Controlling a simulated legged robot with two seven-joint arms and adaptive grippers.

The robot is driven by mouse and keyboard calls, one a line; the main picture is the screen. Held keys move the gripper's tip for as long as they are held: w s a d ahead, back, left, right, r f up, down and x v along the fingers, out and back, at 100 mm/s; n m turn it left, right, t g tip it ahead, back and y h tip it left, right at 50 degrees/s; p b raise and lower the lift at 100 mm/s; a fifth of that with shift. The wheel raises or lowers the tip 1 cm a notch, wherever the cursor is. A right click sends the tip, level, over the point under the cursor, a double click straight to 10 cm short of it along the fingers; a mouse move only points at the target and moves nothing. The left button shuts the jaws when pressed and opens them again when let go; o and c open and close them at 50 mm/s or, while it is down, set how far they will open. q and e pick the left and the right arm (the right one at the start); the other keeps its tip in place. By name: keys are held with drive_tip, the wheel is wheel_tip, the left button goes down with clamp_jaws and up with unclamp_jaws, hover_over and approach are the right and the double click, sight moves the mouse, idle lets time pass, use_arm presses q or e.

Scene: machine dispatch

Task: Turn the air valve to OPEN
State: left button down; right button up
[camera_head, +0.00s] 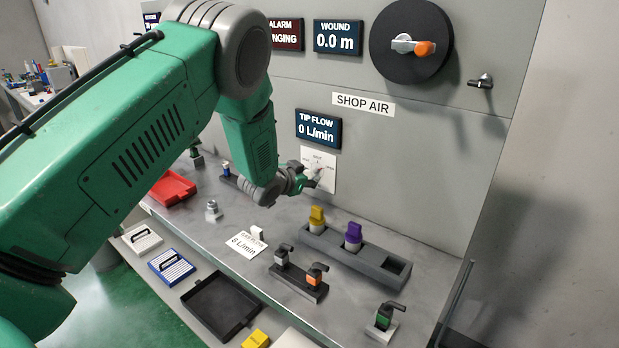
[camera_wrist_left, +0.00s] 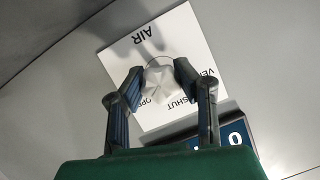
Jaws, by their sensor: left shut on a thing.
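The air valve is a pale faceted knob (camera_wrist_left: 160,88) on a white plate (camera_head: 318,158) on the grey wall panel, below the TIP FLOW display. In the left wrist view the white plate (camera_wrist_left: 205,50) reads AIR, with SHUT and partly covered VENT and OPEN labels around the knob. My left gripper (camera_head: 313,181) is at the plate in the head view. In the left wrist view its fingers (camera_wrist_left: 158,78) are closed on both sides of the knob. I cannot tell which label the knob points to. My right gripper is not in view.
The TIP FLOW display (camera_head: 318,129) reads 0 L/min, just above the plate. On the bench below stand a grey rack (camera_head: 338,251) with yellow and purple-topped pieces, and a dark holder (camera_head: 298,282). A red tray (camera_head: 172,188) lies left, partly behind my arm.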

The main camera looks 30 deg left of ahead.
use_arm(q)
drive_tip(key=shift+s+f, duration=0.2)
drive_tip(key=shift+f, duration=0.2)
drive_tip(key=c, duration=1.4)
unclamp_jaws()
drive_tip(key=shift+o, duration=1.2)
drive_tip(key=shift+r, duration=0.1)
drive_tip(key=shift+a+r, duration=0.1)
drive_tip(key=shift+r, duration=0.05)
drive_tip(key=v, duration=1.1)
drive_tip(key=shift+s, duration=0.4)
